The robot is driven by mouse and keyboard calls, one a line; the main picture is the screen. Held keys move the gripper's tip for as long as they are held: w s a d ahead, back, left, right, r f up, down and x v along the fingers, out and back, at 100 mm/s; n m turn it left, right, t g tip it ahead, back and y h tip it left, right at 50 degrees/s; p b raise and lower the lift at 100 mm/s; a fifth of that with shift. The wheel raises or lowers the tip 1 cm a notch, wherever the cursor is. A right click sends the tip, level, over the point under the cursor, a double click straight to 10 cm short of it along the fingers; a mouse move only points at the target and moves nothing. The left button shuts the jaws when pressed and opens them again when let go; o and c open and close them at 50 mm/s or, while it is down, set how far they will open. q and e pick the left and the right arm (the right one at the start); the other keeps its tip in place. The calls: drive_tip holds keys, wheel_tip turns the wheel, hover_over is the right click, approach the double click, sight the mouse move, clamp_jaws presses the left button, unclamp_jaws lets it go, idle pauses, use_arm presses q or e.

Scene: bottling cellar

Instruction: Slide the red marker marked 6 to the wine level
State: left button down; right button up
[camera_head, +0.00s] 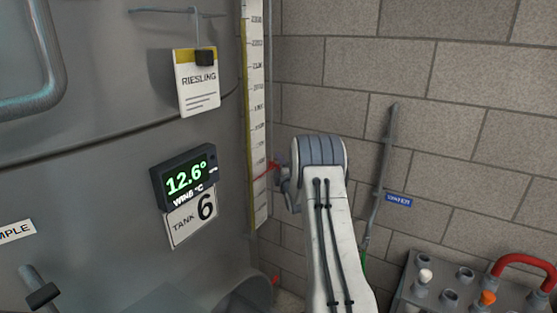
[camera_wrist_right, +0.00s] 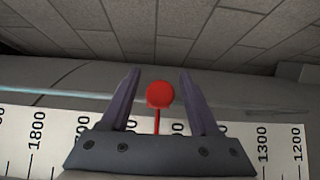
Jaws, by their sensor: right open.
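The red marker (camera_head: 266,171) sits on the yellow-edged scale strip (camera_head: 257,100) on the tank, low on the strip. In the right wrist view its round red knob (camera_wrist_right: 160,95) on a thin stem stands between the two fingers of my right gripper (camera_wrist_right: 160,76), with a gap on each side. The fingers are open. In the head view my right gripper (camera_head: 284,180) is mostly hidden by its own arm. A thin sight tube (camera_head: 271,60) runs beside the scale. I cannot make out the wine level in it. My left gripper is not in view.
The grey tank (camera_head: 100,190) fills the left, with a 12.6° display (camera_head: 185,178), a tank 6 plate (camera_head: 193,219) and a Riesling card (camera_head: 198,82). A block wall (camera_head: 450,120) stands close behind. A grey rack with bottle-like tops (camera_head: 415,297) is at lower right.

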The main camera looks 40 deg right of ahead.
drive_tip(key=shift+w+d, duration=0.25)
drive_tip(key=shift+w, duration=0.2)
clamp_jaws()
idle(1.2)
